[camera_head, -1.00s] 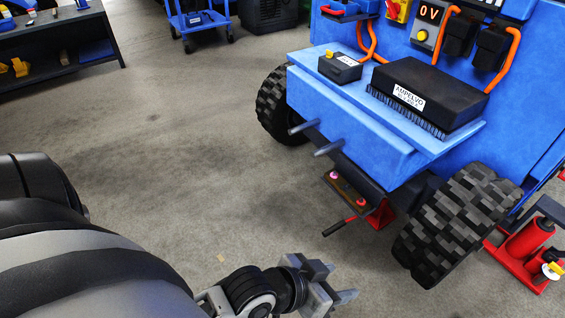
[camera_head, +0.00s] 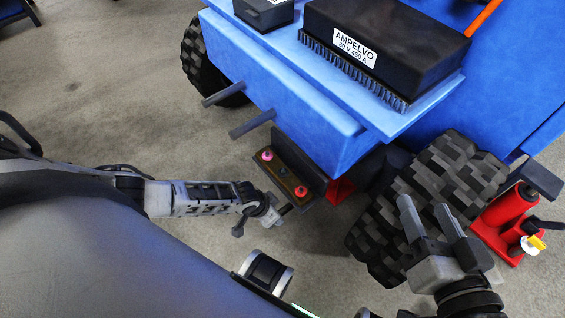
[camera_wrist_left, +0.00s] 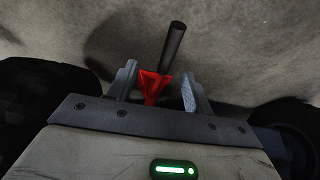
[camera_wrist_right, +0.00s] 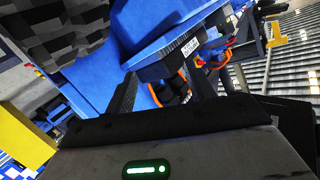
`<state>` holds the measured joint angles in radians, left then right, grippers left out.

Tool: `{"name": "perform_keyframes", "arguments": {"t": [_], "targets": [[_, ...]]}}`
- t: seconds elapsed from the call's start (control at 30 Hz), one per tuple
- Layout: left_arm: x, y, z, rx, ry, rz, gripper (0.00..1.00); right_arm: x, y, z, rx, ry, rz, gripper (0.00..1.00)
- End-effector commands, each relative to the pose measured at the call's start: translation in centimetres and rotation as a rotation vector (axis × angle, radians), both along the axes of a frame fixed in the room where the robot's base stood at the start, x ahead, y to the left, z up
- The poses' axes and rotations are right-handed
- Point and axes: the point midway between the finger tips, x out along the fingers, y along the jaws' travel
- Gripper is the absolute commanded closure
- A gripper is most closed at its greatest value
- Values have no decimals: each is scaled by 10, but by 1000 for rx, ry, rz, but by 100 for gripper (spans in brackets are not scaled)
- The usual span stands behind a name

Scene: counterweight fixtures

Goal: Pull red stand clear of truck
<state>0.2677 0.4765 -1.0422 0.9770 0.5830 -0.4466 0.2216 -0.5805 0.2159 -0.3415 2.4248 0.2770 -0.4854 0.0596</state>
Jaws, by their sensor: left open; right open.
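A red stand (camera_head: 341,190) shows in part under the blue truck (camera_head: 290,105), behind a dark bracket. In the left wrist view, a red part of the stand (camera_wrist_left: 152,84) and a black handle (camera_wrist_left: 174,46) appear between the fingers. My left gripper (camera_head: 262,212) is open at the handle end, just in front of the truck; whether the fingers touch the handle cannot be told. My right gripper (camera_head: 425,207) is open and empty in front of the truck's dark tyre (camera_head: 430,180). The stand's base is hidden.
A red jack (camera_head: 500,215) with a white and yellow part stands right of the tyre. Two grey prongs (camera_head: 252,123) stick out from the truck's front. A bracket (camera_head: 285,170) with pink and red knobs hangs below.

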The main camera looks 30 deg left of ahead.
Motion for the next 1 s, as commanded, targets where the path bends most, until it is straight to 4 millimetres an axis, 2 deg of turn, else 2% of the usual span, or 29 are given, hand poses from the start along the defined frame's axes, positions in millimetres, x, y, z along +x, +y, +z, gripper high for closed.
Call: {"name": "perform_keyframes", "arguments": {"t": [0.03, 0.13, 0.43, 0.67, 1.0], "targets": [[-2, 8, -8, 15, 8, 4, 49, -1, 0, -2, 6, -4, 1, 45], [-2, 14, -14, 26, 14, 9, 49, -1, 1, 0, 21, -11, 1, 45], [6, 11, -43, 25, 13, 8, 49, 1, 8, 4, 165, -45, 13, 45], [13, 7, -65, 26, 13, 7, 49, 15, 5, 30, 175, -256, 18, 45], [19, 4, -80, 25, 15, 8, 49, 24, 0, 72, 76, -602, 15, 45]]}}
